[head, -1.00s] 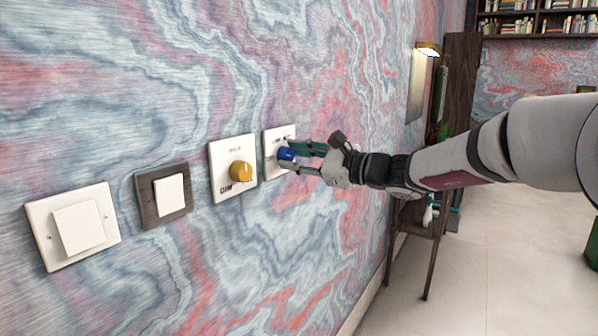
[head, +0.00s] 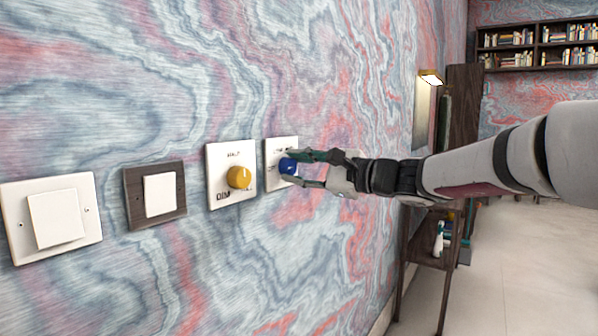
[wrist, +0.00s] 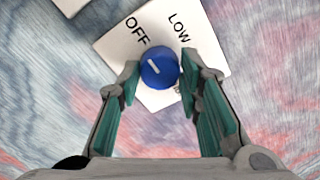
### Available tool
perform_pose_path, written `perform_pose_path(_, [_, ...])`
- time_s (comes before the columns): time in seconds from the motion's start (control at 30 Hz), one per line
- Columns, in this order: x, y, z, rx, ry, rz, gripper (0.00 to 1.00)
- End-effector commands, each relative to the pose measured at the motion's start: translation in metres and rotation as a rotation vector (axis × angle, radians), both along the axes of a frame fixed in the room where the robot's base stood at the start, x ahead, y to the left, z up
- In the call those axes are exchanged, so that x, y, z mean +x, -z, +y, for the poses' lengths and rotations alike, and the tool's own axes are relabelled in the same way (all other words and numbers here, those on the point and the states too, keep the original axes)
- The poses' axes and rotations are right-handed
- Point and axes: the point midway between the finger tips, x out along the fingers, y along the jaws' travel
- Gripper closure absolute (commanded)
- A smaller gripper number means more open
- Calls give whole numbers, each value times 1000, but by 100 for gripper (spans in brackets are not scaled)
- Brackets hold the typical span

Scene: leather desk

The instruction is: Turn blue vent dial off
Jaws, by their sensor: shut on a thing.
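The blue vent dial (head: 287,166) is on a white wall plate (head: 271,183), the farthest plate along the wall. In the wrist view the blue dial (wrist: 160,68) carries a short white mark that points up and left, toward the printed word OFF (wrist: 137,31). Part of the plate's lower lettering is hidden by the right finger.
A plate with a yellow dial (head: 239,178) is just left of the blue one. A dark-framed switch (head: 159,195) and a white switch (head: 55,219) are farther left. A dark shelf stand (head: 436,250) stands beyond my arm, by the wall.

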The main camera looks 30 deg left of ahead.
Motion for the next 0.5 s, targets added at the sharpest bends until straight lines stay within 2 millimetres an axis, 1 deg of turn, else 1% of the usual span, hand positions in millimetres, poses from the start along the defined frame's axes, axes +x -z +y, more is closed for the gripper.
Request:
perform_pose_path(0.17, [0, 1, 0, -2, -1, -2, 95])
perform_pose_path(0.2, [0, 1, 0, -2, -1, -2, 65])
perform_pose_path(0.27, [0, 1, 0, -2, -1, -1, 52])
perform_pose_path(0.3, [0, 1, 0, -2, -1, -1, 47])
perform_pose_path(0.5, [0, 0, 0, -1, -1, 0, 47])
